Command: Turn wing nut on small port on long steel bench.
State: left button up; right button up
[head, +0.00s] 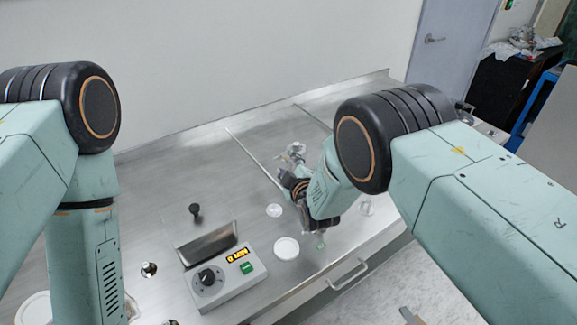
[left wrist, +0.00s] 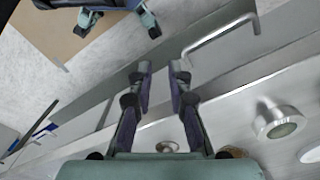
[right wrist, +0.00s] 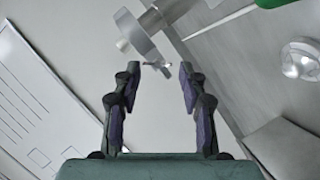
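In the right wrist view, a steel port (right wrist: 136,30) with a round flange lies just beyond my right gripper (right wrist: 161,72). A small shiny piece that looks like the wing nut (right wrist: 157,65) shows between its fingertips, nearer the left one. The right fingers are apart with grey gaps on both sides of this piece. In the head view, a metal fitting (head: 292,153) stands on the long steel bench (head: 165,175), close beyond my right wrist, which hides part of the area. My left gripper (left wrist: 160,69) is empty, fingers apart, above the bench's front edge, in the left wrist view.
A control box (head: 225,280) with a dial and lit display sits on the bench. White discs (head: 286,248) and a black knob (head: 195,210) are nearby. A green-ended tool (right wrist: 280,2) and a clear round piece (right wrist: 302,58) lie beside the port. A handle (head: 348,274) juts from the front.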

jog(key=shift+w+d+f, duration=0.1)
jog(key=shift+w+d, duration=0.05)
jog(key=shift+d, duration=0.6)
jog(key=c, duration=0.3)
jog(key=shift+w, duration=0.15)
jog(key=shift+c, duration=0.8)
jog(key=shift+a, duration=0.6)
jog(key=c, duration=0.3)
jog(key=shift+d, duration=0.35)
grip_shut()
jog(key=shift+a, duration=0.3)
pick_arm(q)
jog(key=shift+w+d, duration=0.2)
jog(key=shift+d, duration=0.05)
jog(key=shift+d+r, duration=0.1)
jog(key=shift+d, duration=0.05)
pick_arm(e)
jog(key=shift+d, duration=0.15)
